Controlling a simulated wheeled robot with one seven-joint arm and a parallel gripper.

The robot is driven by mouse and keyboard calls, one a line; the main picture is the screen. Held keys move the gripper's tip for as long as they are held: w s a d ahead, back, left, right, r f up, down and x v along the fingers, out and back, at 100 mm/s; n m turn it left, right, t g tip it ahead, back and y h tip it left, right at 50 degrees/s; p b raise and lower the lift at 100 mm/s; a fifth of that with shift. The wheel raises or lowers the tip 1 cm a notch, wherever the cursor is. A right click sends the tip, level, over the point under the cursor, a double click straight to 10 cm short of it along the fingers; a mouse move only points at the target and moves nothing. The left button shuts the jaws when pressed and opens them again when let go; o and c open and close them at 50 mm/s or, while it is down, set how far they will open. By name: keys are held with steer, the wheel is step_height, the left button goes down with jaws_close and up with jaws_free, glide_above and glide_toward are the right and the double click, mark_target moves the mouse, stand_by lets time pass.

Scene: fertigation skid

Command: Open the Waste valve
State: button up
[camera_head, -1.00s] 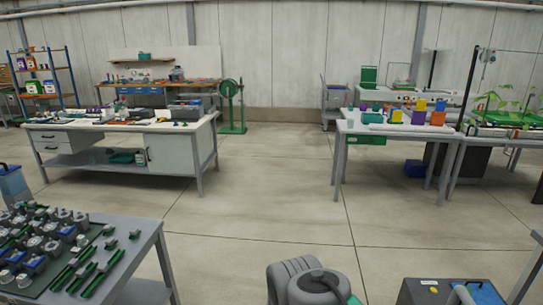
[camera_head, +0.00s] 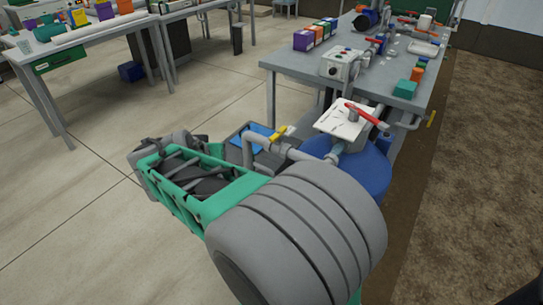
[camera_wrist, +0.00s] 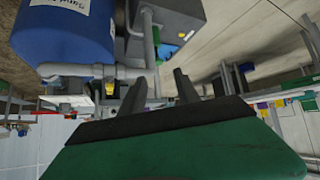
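Several valve handles show at the skid in the head view; I cannot read which is marked Waste. A yellow handle (camera_head: 278,133) sits on a grey pipe (camera_head: 262,143) above a dark tub with blue in it. A red handle (camera_head: 366,114) is beside a white sign above the blue barrel (camera_head: 372,172). More red handles (camera_head: 407,21) are on the bench behind. In the wrist view, my gripper (camera_wrist: 160,76) is open and empty, its two dark fingers apart. The blue barrel (camera_wrist: 62,35), grey pipes and a small yellow part (camera_wrist: 109,88) lie beyond it, seemingly untouched.
My arm covers much of the head view's lower middle. The grey bench (camera_head: 410,97) holds a control box (camera_head: 340,66) and coloured boxes (camera_head: 306,38). Another table (camera_head: 85,34) stands at left. Concrete floor is clear between them; brown ground lies at right.

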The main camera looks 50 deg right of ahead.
steer(key=s+d+f+m+g+h+b, duration=0.1)
steer(key=d+f+m+h+b, duration=0.1)
steer(key=d+f+h+b, duration=0.3)
steer(key=s+d+f+m+g+h+b, duration=0.1)
steer(key=d+f+m+b, duration=0.15)
steer(key=d, duration=0.45)
steer(key=m+g+h+b, duration=0.2)
steer(key=h+b, duration=0.2)
steer(key=b, duration=0.1)
glide_toward(286, 127)
steer(key=d, duration=0.4)
steer(key=d+b, duration=0.1)
steer(key=d, duration=0.1)
steer(key=shift+w+f, duration=0.3)
steer(key=shift+w, duration=0.1)
jaws_close()
